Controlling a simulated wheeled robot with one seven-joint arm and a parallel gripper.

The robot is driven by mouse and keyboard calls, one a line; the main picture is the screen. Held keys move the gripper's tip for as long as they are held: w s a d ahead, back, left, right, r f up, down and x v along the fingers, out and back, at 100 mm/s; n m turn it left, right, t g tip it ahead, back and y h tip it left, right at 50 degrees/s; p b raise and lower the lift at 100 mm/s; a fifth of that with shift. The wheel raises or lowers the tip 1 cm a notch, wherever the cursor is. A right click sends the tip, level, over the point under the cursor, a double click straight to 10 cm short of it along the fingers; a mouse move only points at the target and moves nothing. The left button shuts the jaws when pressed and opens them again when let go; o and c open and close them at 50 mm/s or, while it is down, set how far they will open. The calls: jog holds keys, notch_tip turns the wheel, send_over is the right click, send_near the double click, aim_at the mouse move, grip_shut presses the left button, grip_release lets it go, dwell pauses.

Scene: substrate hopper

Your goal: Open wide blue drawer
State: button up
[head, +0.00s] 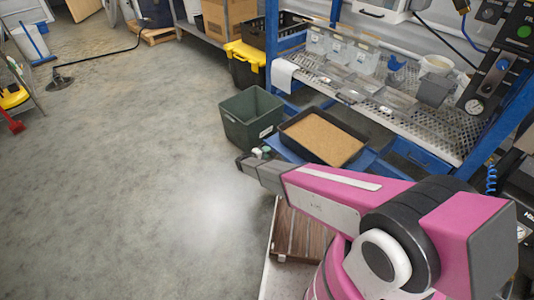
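Blue drawer-like parts show low under the perforated metal bench. One blue part (418,155) is at the right, below the bench's front edge. Another blue surface (280,148) shows at the left, beside and partly under a black tray of brown substrate. My pink arm hides much of this area, so I cannot tell which part is the wide drawer or how far it is open. My gripper (246,163) is at the arm's left end, over the floor's edge and left of the blue surface. Its fingers are too small to tell whether they are open.
The black tray (286,129) sits low before the bench. A dark green bin (250,122) stands left of it. A black box with a yellow lid (246,70) is behind. Clear containers (350,55) stand on the bench (440,122).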

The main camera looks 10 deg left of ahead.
jog(key=v, duration=1)
jog(key=s+d+r+m+g, duration=0.1)
jog(key=d+r+m+g, duration=0.15)
jog(key=d+r, duration=0.45)
jog(key=d+r+m+g, duration=0.1)
jog(key=d+r+g, duration=0.25)
jog(key=d, duration=0.65)
jog(key=s+d+r+m+g, duration=0.1)
jog(key=d+r+m+g, duration=0.15)
jog(key=d+r, duration=0.45)
jog(key=s+d+r+m+g+y, duration=0.1)
jog(key=s+d+r+y, duration=0.3)
jog(key=d, duration=0.5)
jog(key=s+d+r+m+g+y, duration=0.2)
jog(key=s+d+r+y, duration=0.3)
jog(key=s+d+r, duration=0.3)
notch_tip(320, 180, up, 4)
jog(key=shift+s+d+f+m+y, duration=0.2)
jog(key=shift+s+d+m+y, duration=0.15)
jog(key=shift+d+m, duration=0.6)
